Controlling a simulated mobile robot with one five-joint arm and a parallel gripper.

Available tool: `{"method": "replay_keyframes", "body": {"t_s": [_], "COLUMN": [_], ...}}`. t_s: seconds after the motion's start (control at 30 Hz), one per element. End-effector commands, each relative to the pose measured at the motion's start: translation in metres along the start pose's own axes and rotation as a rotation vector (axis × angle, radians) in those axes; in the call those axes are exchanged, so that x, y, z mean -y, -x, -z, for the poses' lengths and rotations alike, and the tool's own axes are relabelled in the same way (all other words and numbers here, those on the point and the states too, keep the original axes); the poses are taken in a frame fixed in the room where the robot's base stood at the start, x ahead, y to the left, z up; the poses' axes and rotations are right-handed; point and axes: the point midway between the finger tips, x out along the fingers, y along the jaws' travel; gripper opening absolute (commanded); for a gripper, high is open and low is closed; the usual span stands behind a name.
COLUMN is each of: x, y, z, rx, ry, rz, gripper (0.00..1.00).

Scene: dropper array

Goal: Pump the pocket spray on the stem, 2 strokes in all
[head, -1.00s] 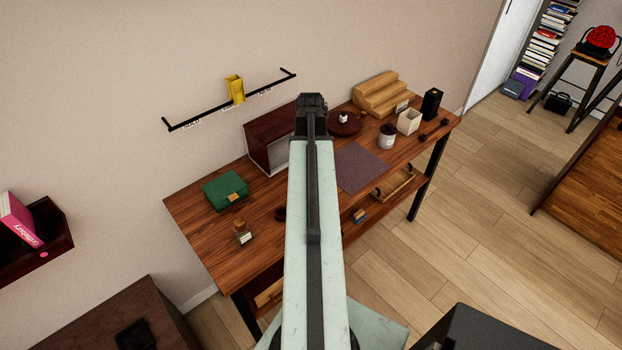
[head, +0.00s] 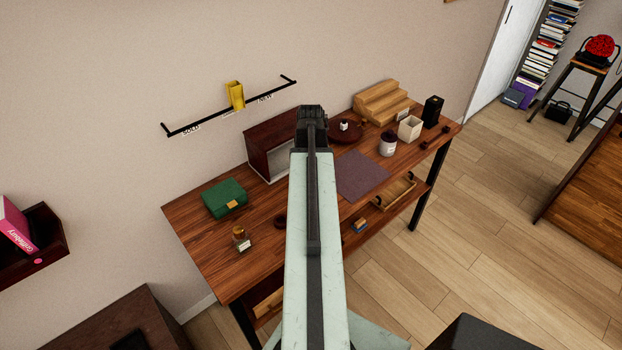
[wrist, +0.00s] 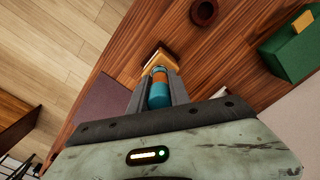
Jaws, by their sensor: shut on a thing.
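In the wrist view my gripper (wrist: 159,79) is shut on a small cylinder with a blue lower part and an orange band, which looks like the pocket spray (wrist: 159,98). An orange-brown part with a pale edge shows just beyond the fingertips; I cannot tell whether it belongs to the spray. The held thing is over or on the wooden table (wrist: 235,50). I cannot make out a stem or whether it is pressed. In the head view my arm hides the fingers and the held thing.
A green box (head: 224,198), a small amber bottle (head: 241,241) and a dark ring (head: 280,221) stand left of my arm. A cabinet (head: 270,150) is behind it. A purple mat (head: 361,175), a jar (head: 388,145) and a white cup (head: 410,128) are at right.

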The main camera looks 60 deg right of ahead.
Motion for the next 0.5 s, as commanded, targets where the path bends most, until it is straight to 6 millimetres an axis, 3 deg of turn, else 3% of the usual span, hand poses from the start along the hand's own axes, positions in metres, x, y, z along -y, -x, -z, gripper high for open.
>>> {"method": "replay_keyframes", "body": {"t_s": [0.5], "x": [0.0003], "y": [0.0050], "z": [0.0001], "rx": [0.000], "ry": [0.000], "rz": [0.001], "gripper": [0.00]}}
